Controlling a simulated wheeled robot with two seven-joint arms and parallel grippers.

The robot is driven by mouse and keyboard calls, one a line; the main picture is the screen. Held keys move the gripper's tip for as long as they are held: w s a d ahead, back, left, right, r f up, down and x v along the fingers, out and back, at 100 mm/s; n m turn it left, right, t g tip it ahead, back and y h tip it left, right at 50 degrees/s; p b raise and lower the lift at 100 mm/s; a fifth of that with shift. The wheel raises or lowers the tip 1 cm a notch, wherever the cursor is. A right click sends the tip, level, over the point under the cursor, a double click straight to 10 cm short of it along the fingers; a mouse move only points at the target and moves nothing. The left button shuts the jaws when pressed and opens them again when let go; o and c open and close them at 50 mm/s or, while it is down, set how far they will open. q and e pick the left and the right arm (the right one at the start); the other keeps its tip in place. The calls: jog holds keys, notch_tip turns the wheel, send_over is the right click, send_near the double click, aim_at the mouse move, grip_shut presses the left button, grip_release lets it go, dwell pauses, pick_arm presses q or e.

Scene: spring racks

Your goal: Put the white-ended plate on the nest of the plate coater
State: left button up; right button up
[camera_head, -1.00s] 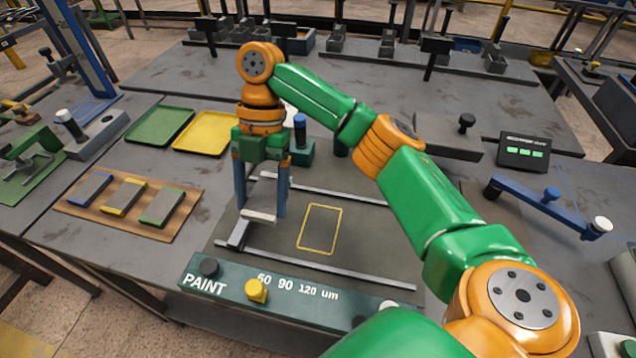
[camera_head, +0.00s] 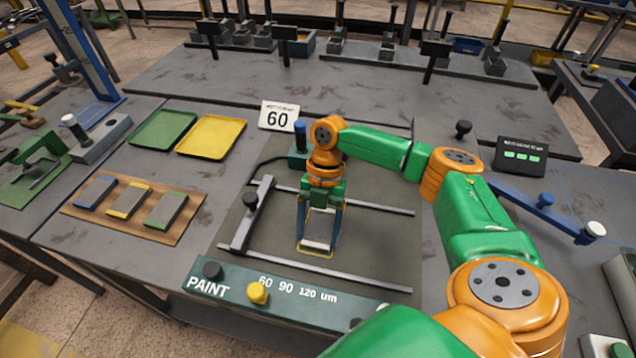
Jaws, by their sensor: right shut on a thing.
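My right gripper (camera_head: 318,242) points down over the plate coater (camera_head: 385,240) and is shut on the white-ended plate (camera_head: 317,243). The plate is a small flat grey piece with a pale end, partly hidden by the fingers. The nest (camera_head: 314,255) is a yellow outlined rectangle on the coater's dark bed. The gripper and plate cover most of it, and only its near edge shows clearly. I cannot tell whether the plate touches the bed. My left gripper is not in view.
A dark sliding bar with a knob (camera_head: 250,200) stands left of the nest, between two rails. A wooden board (camera_head: 180,233) holds plates with blue, yellow and green ends. Green (camera_head: 162,129) and yellow (camera_head: 210,137) trays and a "60" card (camera_head: 279,116) lie behind.

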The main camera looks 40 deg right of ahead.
aim_at(321, 221)
jog(key=o, duration=1.5)
jog(key=b+v, duration=0.1)
jog(key=v, duration=0.8)
jog(key=shift+w, duration=0.1)
jog(key=p+v, duration=0.1)
jog(key=v, duration=0.2)
jog(key=shift+r, duration=0.1)
